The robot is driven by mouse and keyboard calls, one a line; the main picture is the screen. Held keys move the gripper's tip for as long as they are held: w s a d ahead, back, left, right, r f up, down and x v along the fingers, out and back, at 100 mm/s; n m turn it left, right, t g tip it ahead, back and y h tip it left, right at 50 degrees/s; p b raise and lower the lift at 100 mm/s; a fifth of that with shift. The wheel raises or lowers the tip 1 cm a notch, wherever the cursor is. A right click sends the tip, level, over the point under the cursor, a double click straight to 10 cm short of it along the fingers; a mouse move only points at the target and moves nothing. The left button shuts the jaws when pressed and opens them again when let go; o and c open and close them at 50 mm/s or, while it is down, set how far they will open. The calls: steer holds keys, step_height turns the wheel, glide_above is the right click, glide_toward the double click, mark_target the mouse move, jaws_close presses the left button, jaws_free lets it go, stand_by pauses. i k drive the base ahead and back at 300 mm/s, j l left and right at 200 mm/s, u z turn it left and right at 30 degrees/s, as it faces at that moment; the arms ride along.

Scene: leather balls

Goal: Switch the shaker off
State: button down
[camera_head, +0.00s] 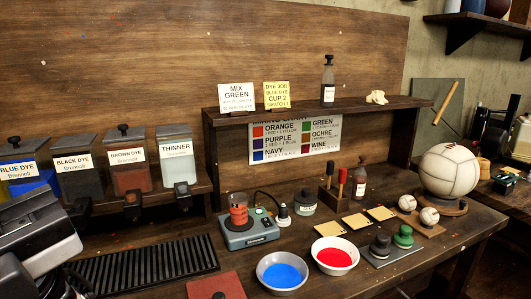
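The shaker (250,234) is a grey-green box with a label on its front, standing on the workbench left of centre. A jar with red contents (239,212) sits on top of it, toward its left side. Small controls show on its top right, too small to read, so I cannot tell whether it is running. A dark cable rises behind it to a white-based plug-like piece (283,217) on the right. A grey and black part of my arm fills the lower left, well left of the shaker. My gripper's fingers do not show.
A bowl of blue liquid (283,271) and a bowl of red liquid (335,256) stand in front and right of the shaker. A slotted black grate (145,268) lies to its left. Dye bins (129,162) line the left shelf. A dark red slab (215,286) lies in front.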

mark_target(266, 221)
steer(key=i, duration=1)
